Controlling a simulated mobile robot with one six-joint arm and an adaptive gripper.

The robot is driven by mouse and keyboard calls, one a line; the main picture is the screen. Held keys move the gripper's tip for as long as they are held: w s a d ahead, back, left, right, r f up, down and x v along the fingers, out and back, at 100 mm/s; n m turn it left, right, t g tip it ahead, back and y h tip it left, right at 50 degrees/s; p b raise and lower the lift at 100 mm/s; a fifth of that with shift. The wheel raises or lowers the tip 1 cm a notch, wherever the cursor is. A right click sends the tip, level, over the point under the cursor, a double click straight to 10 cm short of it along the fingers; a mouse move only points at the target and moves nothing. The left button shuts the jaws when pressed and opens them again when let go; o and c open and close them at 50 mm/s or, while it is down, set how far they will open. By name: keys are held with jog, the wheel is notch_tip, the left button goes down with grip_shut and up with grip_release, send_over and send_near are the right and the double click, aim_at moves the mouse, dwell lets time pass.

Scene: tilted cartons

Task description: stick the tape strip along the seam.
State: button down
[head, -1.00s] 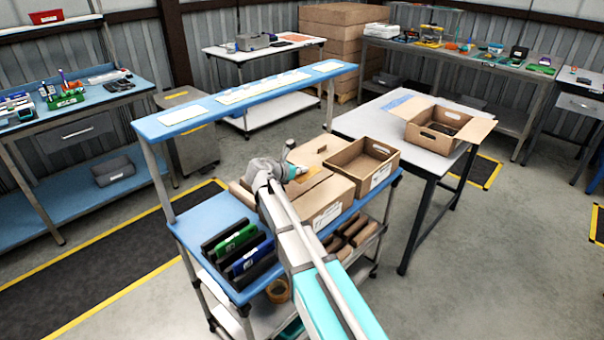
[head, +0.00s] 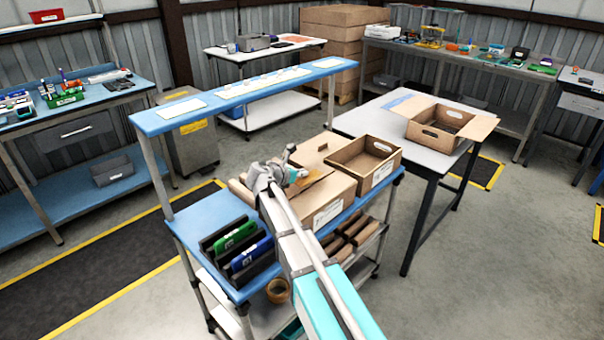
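A closed brown carton (head: 328,198) with a white label stands on the blue cart top, partly hidden behind my arm. An orange-yellow patch, perhaps the tape strip (head: 312,178), shows at the carton's top beside my gripper. My gripper (head: 293,172) is over the carton's top at its left part. Its fingers are small and partly hidden by my wrist, so I cannot tell whether they are open or shut, or whether they touch the tape. The seam cannot be made out clearly.
An open empty carton (head: 378,172) stands right behind the closed one. Dark holders with green and blue items (head: 240,248) stand at the cart's front left. A raised blue shelf (head: 250,90) spans the cart's back. A tape roll (head: 278,291) lies on the lower shelf.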

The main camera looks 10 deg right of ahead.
jog(key=shift+f+b, duration=1.5)
jog(key=shift+f, duration=0.25)
jog(key=shift+f, duration=0.25)
jog(key=c, duration=0.7)
grip_release()
jog(key=shift+r, duration=0.15)
